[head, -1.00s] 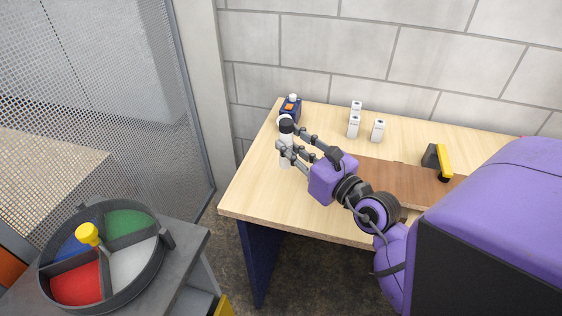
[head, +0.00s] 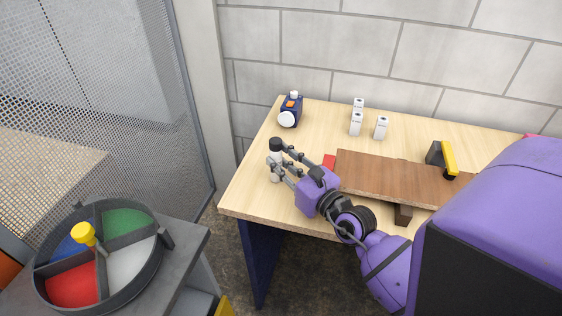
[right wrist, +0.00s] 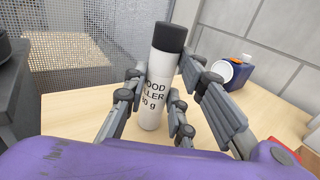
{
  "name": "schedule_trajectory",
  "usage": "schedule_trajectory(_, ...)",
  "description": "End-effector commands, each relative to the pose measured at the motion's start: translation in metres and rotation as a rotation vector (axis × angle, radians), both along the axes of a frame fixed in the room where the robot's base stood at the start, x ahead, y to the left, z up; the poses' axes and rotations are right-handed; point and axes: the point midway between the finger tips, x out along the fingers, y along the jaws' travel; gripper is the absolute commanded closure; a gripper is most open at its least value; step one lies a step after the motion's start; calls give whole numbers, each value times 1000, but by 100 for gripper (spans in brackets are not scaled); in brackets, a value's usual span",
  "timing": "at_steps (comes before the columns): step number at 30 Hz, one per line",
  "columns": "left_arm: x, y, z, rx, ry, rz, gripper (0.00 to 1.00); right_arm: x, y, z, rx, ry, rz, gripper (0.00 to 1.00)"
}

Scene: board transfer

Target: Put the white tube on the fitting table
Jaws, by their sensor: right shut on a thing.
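In the head view the right gripper (head: 277,163) is over the left part of the light wooden table (head: 258,190). The tube's black cap (head: 276,145) shows above the fingers, which hide most of the body. The tube looks close to upright; I cannot tell whether its base touches the tabletop. My left gripper is not in view.
A blue device with a white disc (head: 290,111) stands at the table's back left. Several small white containers (head: 356,122) stand at the back. A brown board (head: 385,178) lies right of the gripper, near a yellow-handled tool (head: 448,160). A round divided tray (head: 107,306) is at lower left.

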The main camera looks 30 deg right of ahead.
Motion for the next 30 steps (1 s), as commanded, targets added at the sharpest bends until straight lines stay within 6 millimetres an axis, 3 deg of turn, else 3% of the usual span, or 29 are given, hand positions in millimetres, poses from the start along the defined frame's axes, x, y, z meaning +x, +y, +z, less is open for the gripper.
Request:
schedule_trajectory(2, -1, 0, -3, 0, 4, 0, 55, 0, 0, -4, 0, 2, 0, 100)
schedule_trajectory(3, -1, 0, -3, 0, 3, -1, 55, 0, 0, -4, -1, 2, 0, 73)
schedule_trajectory(7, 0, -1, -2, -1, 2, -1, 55, 0, 0, -3, 0, 1, 0, 57)
schedule_trajectory(19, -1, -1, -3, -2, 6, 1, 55, -3, -1, 1, 1, 1, -1, 57)
schedule_trajectory(23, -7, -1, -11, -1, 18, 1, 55, -24, -3, -4, -1, 7, -1, 57)
schedule_trajectory(30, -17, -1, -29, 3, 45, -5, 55, -78, -7, -5, -3, 11, 1, 57)
